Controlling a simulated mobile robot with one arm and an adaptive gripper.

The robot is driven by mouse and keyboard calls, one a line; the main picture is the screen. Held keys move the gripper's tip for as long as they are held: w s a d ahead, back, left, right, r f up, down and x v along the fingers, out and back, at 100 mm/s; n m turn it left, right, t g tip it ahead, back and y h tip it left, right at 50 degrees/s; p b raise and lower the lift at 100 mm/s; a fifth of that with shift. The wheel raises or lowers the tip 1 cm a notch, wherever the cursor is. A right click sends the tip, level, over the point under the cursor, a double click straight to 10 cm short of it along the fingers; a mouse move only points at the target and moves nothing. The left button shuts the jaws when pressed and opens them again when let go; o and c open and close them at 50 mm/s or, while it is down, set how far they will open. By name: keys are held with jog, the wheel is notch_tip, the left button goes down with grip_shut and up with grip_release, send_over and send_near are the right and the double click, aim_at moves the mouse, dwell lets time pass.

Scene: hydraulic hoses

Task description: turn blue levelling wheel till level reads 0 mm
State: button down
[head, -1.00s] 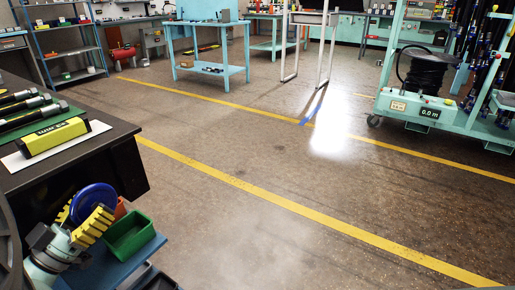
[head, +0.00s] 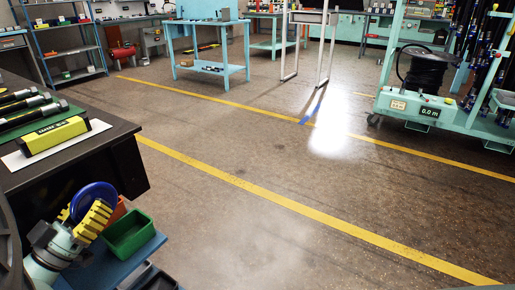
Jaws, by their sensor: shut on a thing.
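The blue levelling wheel (head: 97,190) is at the lower left, beside the front of the dark workbench. My gripper (head: 80,214) is shut on it, with one ribbed yellow finger on each side. The nearer finger and the gripper body hide part of the wheel. A yellow level (head: 53,138) lies on a white sheet on the bench top. Dark lettering shows on its side, but it is too small to read, so I cannot tell the level's reading.
A green bin (head: 128,233) and an orange bin stand on a blue shelf right beside my gripper. Dark hoses (head: 25,110) lie on the bench (head: 85,165) behind the level. A teal cart (head: 440,125) stands far right. The floor between is clear.

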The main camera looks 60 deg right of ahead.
jog(key=shift+r+p, duration=0.2)
jog(key=shift+p, duration=0.25)
jog(key=shift+y+p, duration=0.4)
jog(key=y+p, duration=0.2)
jog(key=p, duration=0.1)
jog(key=shift+s+r, duration=0.1)
jog(key=shift+r, duration=0.1)
jog(key=y+p, duration=0.2)
jog(key=p, duration=0.2)
jog(key=shift+f, duration=0.1)
jog(key=shift+f+y+p, duration=0.15)
jog(key=shift+y+p, duration=0.45)
jog(key=shift+y, duration=0.1)
jog(key=shift+f, duration=0.15)
jog(key=c, duration=0.9)
grip_release()
jog(key=shift+c, duration=0.2)
jog(key=shift+a, duration=0.1)
